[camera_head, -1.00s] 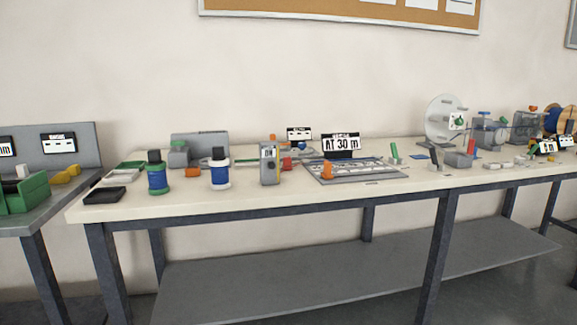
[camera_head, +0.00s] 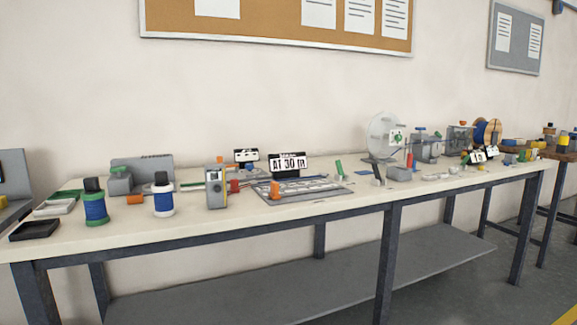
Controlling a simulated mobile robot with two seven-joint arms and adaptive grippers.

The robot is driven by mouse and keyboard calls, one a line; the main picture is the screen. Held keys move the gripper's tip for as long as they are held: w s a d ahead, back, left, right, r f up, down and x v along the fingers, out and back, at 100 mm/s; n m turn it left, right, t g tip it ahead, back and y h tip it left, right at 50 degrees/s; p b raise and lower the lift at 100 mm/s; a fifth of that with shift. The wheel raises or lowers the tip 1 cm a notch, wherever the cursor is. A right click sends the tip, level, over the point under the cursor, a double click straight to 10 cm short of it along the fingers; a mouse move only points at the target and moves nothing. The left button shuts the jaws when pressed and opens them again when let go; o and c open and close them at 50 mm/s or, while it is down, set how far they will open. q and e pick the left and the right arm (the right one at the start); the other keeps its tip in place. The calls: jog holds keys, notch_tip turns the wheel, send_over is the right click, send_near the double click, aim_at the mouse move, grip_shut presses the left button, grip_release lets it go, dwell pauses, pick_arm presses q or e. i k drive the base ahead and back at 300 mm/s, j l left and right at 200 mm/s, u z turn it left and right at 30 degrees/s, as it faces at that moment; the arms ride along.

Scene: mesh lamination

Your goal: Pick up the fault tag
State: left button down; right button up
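I cannot make out for sure which thing is the fault tag; the small items on the long workbench (camera_head: 330,213) are too small to tell. A small red upright piece (camera_head: 410,160) stands near the clear disc (camera_head: 381,138) on the right half. A sign reading "AT 30 m" (camera_head: 288,164) stands behind that plate. Neither of my grippers is in view.
Another table (camera_head: 560,154) with items is at the far right. A grey shelf (camera_head: 300,290) lies under the bench.

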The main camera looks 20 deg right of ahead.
aim_at(233, 183)
jog(key=u, duration=0.25)
jog(key=i+l+u, duration=0.15)
jog(key=u, duration=0.2)
jog(key=i+l+u, duration=0.1)
jog(key=l+u, duration=0.3)
jog(key=i+l+u, duration=0.1)
jog(key=u, duration=0.25)
jog(key=l+u, duration=0.35)
jog(key=l, duration=0.8)
jog(key=i, duration=0.05)
